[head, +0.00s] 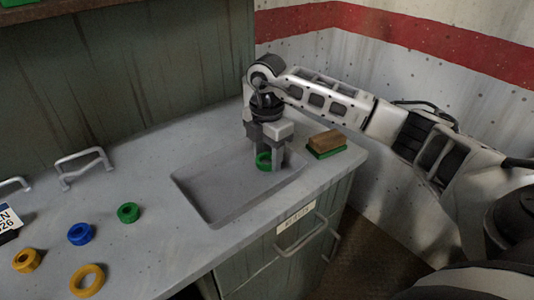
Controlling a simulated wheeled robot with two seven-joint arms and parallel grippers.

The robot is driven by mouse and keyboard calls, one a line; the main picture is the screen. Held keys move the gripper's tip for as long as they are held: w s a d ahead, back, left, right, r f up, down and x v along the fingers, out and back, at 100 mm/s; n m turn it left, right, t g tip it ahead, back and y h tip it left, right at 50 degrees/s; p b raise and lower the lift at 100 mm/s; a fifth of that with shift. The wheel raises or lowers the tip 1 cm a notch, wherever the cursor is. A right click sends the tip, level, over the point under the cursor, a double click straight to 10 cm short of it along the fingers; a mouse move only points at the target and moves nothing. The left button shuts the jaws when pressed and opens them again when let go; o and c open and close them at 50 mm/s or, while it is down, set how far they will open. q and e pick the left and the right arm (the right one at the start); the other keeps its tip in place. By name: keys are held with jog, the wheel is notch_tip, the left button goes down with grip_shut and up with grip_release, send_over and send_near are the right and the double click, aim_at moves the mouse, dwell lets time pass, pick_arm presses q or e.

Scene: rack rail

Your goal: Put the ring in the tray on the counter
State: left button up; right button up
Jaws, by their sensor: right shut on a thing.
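My right gripper (268,158) points down over the far right part of the grey tray (215,190), which is set on the counter. It is shut on a green ring (264,161), which shows between its fingers. I cannot tell whether this ring touches the tray floor. The rest of the tray looks empty. Other rings stand on the counter to the left: a green one (128,212), a blue one (81,234), an orange one (26,260) and a wider yellow-orange one (87,280). My left gripper is not in view.
A brush (325,144) with a wooden top and green base lies right of the tray near the counter (150,255) edge. Metal handles (84,166) stand at the left. A labelled drawer with a handle (308,236) is below the front edge.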

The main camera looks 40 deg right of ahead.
jog(key=shift+f, duration=0.3)
jog(key=shift+f, duration=0.2)
jog(key=o, duration=1)
jog(key=shift+r, duration=0.2)
notch_tip(320, 180, up, 12)
jog(key=shift+r+b, duration=0.1)
jog(key=shift+b, duration=0.2)
